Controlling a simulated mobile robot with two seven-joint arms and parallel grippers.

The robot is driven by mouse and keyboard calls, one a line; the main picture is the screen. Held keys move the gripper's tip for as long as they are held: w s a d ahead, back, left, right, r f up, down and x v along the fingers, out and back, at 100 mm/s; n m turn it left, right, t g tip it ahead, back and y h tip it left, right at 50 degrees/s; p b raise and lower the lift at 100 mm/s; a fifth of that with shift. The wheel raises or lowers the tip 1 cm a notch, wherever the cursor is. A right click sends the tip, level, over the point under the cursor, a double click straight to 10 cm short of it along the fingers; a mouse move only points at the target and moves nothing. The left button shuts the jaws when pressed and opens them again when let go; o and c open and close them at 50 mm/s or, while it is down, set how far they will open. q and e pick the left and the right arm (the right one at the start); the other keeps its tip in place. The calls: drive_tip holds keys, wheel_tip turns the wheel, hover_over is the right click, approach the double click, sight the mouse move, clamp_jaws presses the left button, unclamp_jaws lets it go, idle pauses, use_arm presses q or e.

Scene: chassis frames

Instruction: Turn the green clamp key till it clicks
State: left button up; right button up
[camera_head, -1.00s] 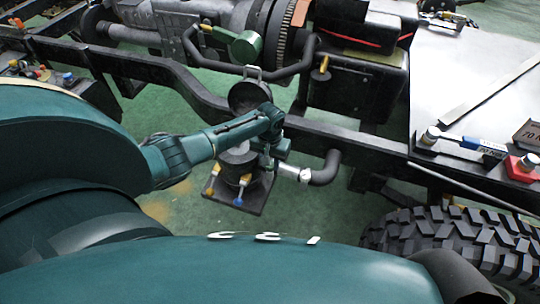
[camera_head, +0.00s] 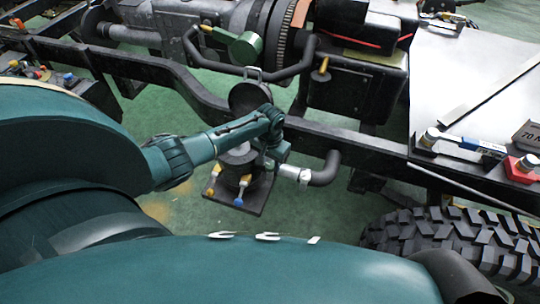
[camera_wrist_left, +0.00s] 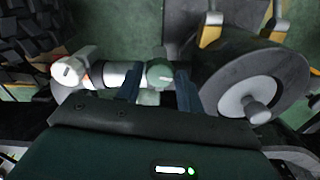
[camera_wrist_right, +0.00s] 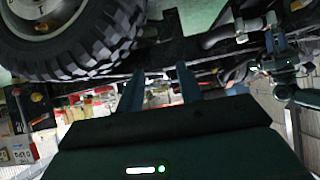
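The green clamp key (camera_wrist_left: 160,72) shows in the left wrist view as a round green knob with a pale mark. It sits beside a silver pipe coupling (camera_wrist_left: 115,74), which also shows in the head view (camera_head: 290,172). My left gripper (camera_wrist_left: 158,85) has its two fingers apart, one on each side of the key. A gap shows at the left finger; contact at the right finger is unclear. In the head view my left gripper (camera_head: 279,153) is over the coupling's left end and hides the key. My right gripper (camera_wrist_right: 161,86) is open and empty, out of the head view.
A dark round canister (camera_wrist_left: 255,85) stands close beside the left gripper. A black chassis rail (camera_head: 360,142) runs behind the coupling, with a curved dark pipe (camera_head: 325,170) to its right. A large tyre (camera_head: 455,240) is at lower right. A metal plate (camera_head: 470,75) holds tools.

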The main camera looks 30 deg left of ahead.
use_arm(q)
drive_tip(key=shift+o, duration=1.4)
use_arm(e)
drive_tip(key=shift+r, duration=0.1)
use_arm(q)
drive_tip(key=shift+r, duration=0.1)
use_arm(e)
drive_tip(key=shift+w+a, duration=0.1)
use_arm(q)
drive_tip(key=shift+r, duration=0.3)
wheel_tip(320, 180, up, 12)
drive_tip(key=p, duration=0.1)
drive_tip(key=shift+r+p, duration=0.25)
drive_tip(key=shift+p, duration=0.1)
use_arm(e)
drive_tip(key=shift+s+d, duration=0.25)
drive_tip(key=shift+d, duration=0.05)
